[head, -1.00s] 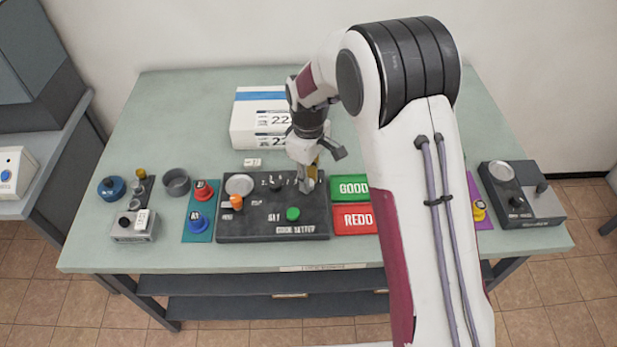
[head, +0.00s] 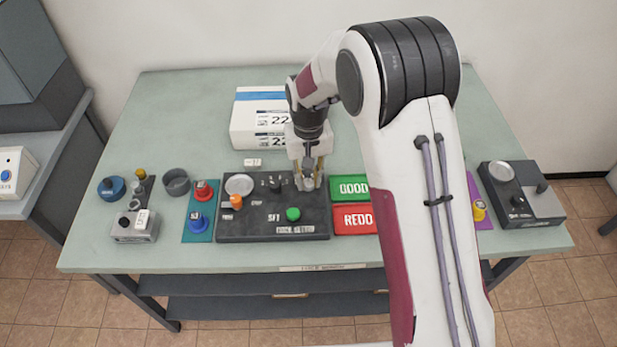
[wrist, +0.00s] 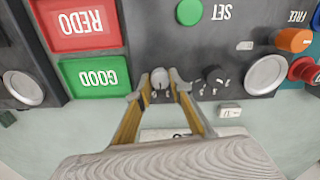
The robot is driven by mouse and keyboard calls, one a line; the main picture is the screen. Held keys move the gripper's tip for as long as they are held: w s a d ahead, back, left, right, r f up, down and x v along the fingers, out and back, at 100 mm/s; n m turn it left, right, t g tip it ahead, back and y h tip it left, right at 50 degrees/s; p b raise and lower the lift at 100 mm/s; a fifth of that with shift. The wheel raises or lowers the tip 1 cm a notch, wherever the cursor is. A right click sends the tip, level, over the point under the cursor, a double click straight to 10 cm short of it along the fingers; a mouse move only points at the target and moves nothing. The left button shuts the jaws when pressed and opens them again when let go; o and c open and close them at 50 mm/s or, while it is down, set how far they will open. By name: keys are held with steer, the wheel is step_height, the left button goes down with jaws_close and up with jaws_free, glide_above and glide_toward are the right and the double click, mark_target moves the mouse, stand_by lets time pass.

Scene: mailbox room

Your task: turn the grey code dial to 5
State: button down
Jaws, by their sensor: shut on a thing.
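The grey code dial (wrist: 160,78) sits on the dark panel (head: 255,235), near its back right corner. In the wrist view it is between my fingertips. My gripper (head: 308,182) points down over that corner, and in the wrist view my gripper (wrist: 162,86) is shut on the dial, one finger on each side. Small marks show around the dial, but I cannot read its setting. In the head view the fingers mostly hide it.
A black dial (wrist: 213,76) is close beside the grey one. The panel also has a green SET button (head: 293,214) and an orange button (head: 236,201). Green GOOD (head: 350,188) and red REDO (head: 353,218) trays lie to the right. A white parcel (head: 255,135) stands behind.

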mark_target(309, 182)
steer(key=shift+m, duration=2)
steer(key=c, duration=1.8)
jaws_free()
steer(key=shift+r, duration=3.75)
